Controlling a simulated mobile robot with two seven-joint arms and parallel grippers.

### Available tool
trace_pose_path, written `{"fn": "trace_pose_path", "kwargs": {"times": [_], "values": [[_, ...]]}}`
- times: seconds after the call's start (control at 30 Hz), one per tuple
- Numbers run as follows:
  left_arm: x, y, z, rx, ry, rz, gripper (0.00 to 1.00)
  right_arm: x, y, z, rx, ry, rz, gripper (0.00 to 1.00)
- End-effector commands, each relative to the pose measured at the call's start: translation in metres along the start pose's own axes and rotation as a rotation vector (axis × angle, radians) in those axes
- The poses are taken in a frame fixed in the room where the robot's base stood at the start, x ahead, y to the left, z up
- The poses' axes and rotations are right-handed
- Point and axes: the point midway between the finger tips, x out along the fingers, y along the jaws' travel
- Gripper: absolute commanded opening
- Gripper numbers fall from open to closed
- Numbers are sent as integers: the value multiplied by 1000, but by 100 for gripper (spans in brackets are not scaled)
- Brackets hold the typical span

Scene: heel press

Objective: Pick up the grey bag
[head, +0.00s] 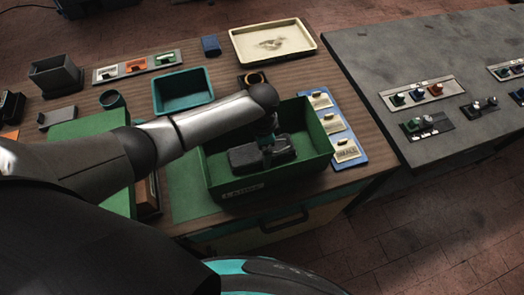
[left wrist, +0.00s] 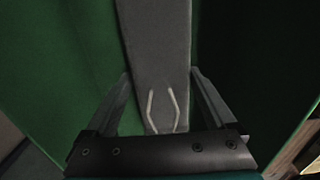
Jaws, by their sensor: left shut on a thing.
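The grey bag (head: 255,153) lies inside the green bin (head: 315,178), near the middle of its floor. It also shows in the left wrist view (left wrist: 158,50) as a long grey shape with two pale bent lines on it. My left gripper (head: 268,144) reaches down into the bin from above and is shut on the grey bag. In the left wrist view its two fingers (left wrist: 160,75) stand on either side of the bag. The arm hides part of the bin's far wall. My right gripper is not in view.
A blue board with white label cards (head: 345,150) is beside the bin's right wall. A teal tray (head: 183,108) and a cream tray (head: 308,39) stand behind. A grey table (head: 400,65) with small parts is at the right.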

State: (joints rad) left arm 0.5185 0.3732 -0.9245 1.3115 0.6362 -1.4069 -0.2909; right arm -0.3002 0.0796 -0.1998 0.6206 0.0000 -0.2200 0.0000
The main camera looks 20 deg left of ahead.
Motion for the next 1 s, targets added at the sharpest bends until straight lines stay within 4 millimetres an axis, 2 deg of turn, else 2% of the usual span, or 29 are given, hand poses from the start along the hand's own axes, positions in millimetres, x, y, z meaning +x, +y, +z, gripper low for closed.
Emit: {"fn": "trace_pose_path", "kwargs": {"times": [0.03, 0.13, 0.37, 0.57, 0.67, 0.77, 1.0], "values": [[0, 0, 0, 0, 0, 0, 45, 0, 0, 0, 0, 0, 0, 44], [0, 0, 0, 0, 0, 0, 34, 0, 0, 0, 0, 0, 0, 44], [-1, 0, 0, 0, 0, -1, 34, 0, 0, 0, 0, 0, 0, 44], [-10, -1, 0, -1, 2, -1, 34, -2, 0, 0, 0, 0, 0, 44], [-23, -1, -1, -1, 3, -1, 34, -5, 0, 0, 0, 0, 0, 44], [-43, -1, -1, 1, 4, -3, 34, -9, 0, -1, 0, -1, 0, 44], [-116, -2, -1, 2, 6, -5, 34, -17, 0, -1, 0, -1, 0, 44]]}}
